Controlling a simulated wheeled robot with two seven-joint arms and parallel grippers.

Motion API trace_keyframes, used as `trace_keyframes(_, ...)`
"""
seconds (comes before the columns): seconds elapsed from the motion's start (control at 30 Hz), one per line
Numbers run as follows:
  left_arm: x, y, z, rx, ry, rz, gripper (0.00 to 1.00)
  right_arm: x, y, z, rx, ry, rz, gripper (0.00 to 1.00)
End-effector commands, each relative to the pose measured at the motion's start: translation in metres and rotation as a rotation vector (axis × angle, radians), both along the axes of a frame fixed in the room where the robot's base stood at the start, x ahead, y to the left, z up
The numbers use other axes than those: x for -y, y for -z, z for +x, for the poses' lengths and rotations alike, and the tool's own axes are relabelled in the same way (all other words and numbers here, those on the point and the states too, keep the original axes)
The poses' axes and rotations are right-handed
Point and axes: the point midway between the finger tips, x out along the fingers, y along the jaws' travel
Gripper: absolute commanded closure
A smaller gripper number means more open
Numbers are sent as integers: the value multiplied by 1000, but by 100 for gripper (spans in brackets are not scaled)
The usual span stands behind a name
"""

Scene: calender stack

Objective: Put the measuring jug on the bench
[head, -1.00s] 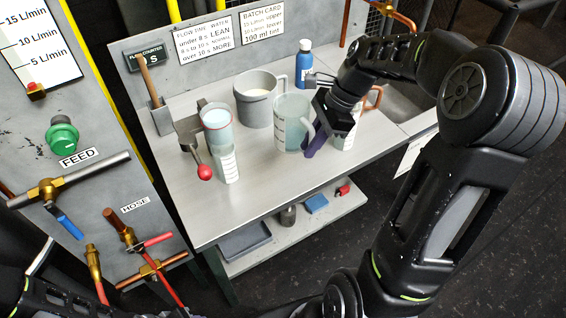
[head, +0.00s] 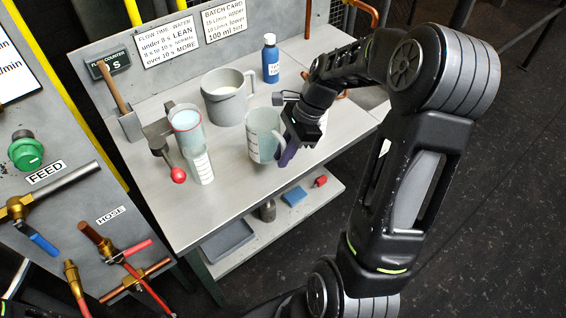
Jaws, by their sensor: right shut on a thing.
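The measuring jug (head: 259,136) is a clear, pale green-tinted vessel with markings and a purple handle (head: 289,152). It is upright at the middle right of the bench (head: 225,175). I cannot tell whether its base touches the bench top or hangs just above it. My right gripper (head: 291,136) comes in from the right and is shut on the jug's handle, hiding part of it. My left gripper is not in view.
A grey bucket-like jug (head: 226,100) stands behind it. A blue bottle (head: 270,62) stands at the back. The bench front is clear.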

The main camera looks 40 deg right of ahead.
Motion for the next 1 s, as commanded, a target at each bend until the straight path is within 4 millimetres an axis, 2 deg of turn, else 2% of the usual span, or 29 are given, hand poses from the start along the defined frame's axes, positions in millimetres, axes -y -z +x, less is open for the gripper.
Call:
trace_keyframes(0.17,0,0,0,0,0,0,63,0,2,0,0,0,0,100)
trace_keyframes(0.47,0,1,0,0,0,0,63,0,35,0,0,1,1,100)
trace_keyframes(0.87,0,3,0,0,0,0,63,0,40,0,1,-1,0,100)
trace_keyframes(0.9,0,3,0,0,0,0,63,0,40,0,0,-1,0,84)
trace_keyframes(1.0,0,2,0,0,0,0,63,0,39,0,0,0,0,76)
